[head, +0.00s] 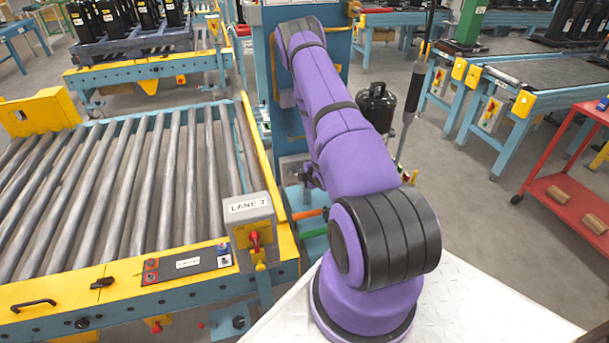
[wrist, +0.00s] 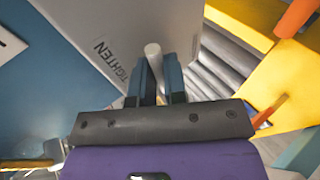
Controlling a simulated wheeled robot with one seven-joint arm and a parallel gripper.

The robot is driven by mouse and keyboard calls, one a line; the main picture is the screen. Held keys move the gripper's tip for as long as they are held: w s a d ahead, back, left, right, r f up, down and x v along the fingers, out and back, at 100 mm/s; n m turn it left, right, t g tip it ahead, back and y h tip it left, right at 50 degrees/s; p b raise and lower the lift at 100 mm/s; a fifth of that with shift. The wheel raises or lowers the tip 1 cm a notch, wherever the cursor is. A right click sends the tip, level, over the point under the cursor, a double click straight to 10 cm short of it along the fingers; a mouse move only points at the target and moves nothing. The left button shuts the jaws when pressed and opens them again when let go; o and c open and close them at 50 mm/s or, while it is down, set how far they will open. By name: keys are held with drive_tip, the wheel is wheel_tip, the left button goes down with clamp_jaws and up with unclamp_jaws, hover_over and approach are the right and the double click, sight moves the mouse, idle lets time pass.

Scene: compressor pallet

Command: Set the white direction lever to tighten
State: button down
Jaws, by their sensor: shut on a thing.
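In the wrist view the white direction lever (wrist: 153,56) is a short pale rod with a rounded end. It stands between the two blue fingers of my gripper (wrist: 160,82), which are shut on it. A grey panel (wrist: 125,35) lies behind it, with the word TIGHTEN (wrist: 110,60) printed along its edge just left of the lever. The lever's base and any opposite marking are hidden. In the head view my purple arm reaches toward the blue column (head: 268,100), and the lever cannot be made out there.
Orange (head: 308,214) and green (head: 314,232) handles stick out low by the column. A roller conveyor (head: 120,190) with a LANE 3 box (head: 250,215) stands left. A black tank (head: 376,107) and hanging tool (head: 412,95) are behind my arm. Open floor (head: 490,220) lies right.

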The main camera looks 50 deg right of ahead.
idle(0.3)
drive_tip(key=c, duration=1.4)
unclamp_jaws()
drive_tip(key=shift+c, duration=0.2)
drive_tip(key=v, duration=1)
drive_tip(key=shift+s+r, duration=0.25)
drive_tip(key=shift+s, duration=0.05)
drive_tip(key=shift+a, duration=0.1)
